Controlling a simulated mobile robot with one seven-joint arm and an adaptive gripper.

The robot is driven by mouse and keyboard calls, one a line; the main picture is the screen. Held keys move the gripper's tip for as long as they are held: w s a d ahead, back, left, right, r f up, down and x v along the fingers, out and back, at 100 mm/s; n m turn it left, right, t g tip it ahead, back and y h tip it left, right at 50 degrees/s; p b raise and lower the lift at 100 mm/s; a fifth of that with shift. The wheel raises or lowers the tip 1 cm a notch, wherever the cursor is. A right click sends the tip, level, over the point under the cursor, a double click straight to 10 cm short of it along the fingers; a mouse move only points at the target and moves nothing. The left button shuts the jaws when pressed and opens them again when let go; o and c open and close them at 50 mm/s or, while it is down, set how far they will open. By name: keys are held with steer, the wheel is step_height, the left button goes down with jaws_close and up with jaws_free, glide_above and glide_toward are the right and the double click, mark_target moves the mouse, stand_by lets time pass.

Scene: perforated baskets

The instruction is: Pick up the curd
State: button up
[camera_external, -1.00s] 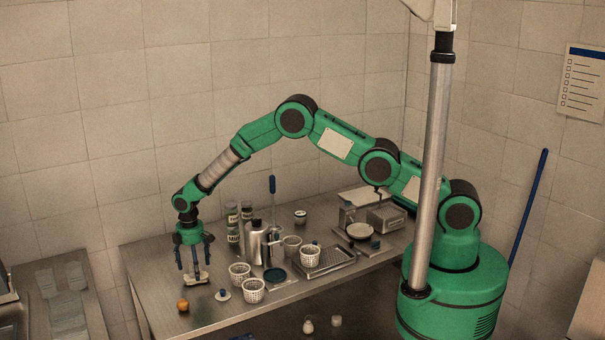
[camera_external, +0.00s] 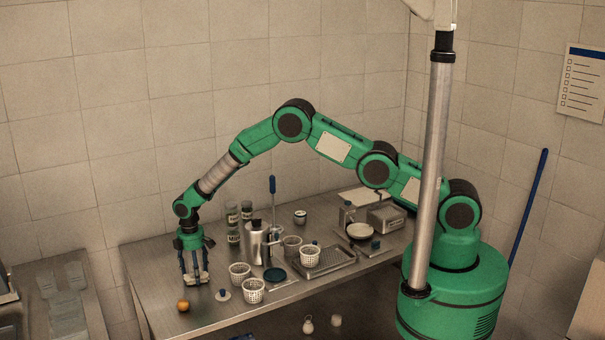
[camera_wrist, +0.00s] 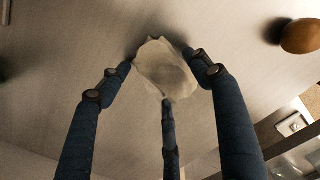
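The curd (camera_wrist: 165,70) is a pale, lumpy, off-white piece on the metal table. It sits between the three blue fingers of my gripper (camera_wrist: 162,72) in the wrist view. The fingertips are at its edges on the left, right and near side and appear to touch it. In the external view my gripper (camera_external: 195,279) points down at the table's left end, with its fingers closed in around the curd (camera_external: 196,284). The curd is partly hidden by the fingers there, and I cannot tell any gap below it.
An orange round thing (camera_external: 183,306) lies in front of my gripper and also shows in the wrist view (camera_wrist: 300,36). A small lidded item (camera_external: 222,295) and white perforated baskets (camera_external: 254,291) stand to the right. Jars (camera_external: 233,238) and a metal jug (camera_external: 254,246) stand behind.

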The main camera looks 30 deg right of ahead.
steer(key=c, duration=0.6)
steer(key=shift+r, duration=0.15)
steer(key=shift+c, duration=0.2)
step_height(320, 180, up, 10)
stand_by(0.7)
